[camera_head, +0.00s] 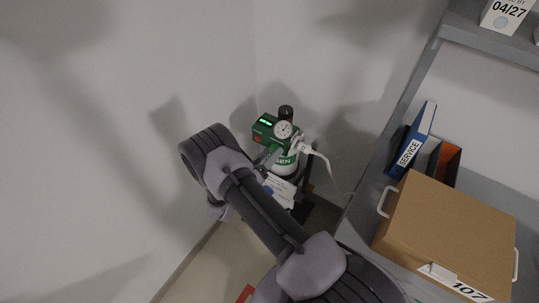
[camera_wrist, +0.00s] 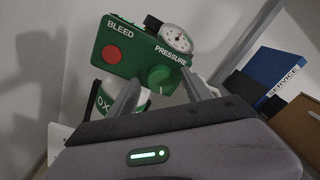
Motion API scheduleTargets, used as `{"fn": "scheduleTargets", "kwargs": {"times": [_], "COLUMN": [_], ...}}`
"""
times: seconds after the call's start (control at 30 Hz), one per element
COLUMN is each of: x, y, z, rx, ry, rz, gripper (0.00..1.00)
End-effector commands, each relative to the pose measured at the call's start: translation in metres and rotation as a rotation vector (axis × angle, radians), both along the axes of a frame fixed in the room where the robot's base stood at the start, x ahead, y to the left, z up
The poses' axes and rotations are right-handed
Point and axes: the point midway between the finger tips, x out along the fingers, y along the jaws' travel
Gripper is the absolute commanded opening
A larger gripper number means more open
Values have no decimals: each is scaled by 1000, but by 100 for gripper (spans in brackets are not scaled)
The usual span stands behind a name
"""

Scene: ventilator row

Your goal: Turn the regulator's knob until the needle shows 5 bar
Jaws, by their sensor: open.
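The regulator (camera_head: 272,130) is a green box on top of a green and white oxygen cylinder (camera_head: 284,161). In the wrist view the regulator (camera_wrist: 133,62) fills the upper middle, with a red bleed button (camera_wrist: 112,54) and a round green pressure knob (camera_wrist: 159,76). The needle's reading is too small to tell. My gripper (camera_wrist: 165,92) is open, its two fingers pointing at the regulator, one on each side below the knob. I see no contact with the knob.
A grey shelf (camera_head: 365,205) on the right holds a blue service binder (camera_head: 413,140), an orange binder (camera_head: 446,163) and a brown box (camera_head: 448,232). A white hose (camera_head: 325,158) hangs right of the cylinder. A plain wall (camera_head: 100,110) stands to the left.

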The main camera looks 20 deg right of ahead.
Motion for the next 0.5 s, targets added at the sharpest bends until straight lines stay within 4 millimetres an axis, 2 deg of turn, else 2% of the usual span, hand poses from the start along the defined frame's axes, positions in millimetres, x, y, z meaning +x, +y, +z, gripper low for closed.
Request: {"fn": "scheduleTargets", "kwargs": {"times": [0.03, 0.3, 0.5], "x": [0, 0, 0], "y": [0, 0, 0], "z": [0, 0, 0], "rx": [0, 0, 5], "ry": [0, 0, -7], "rz": [0, 0, -1], "gripper": [54, 1, 0]}}
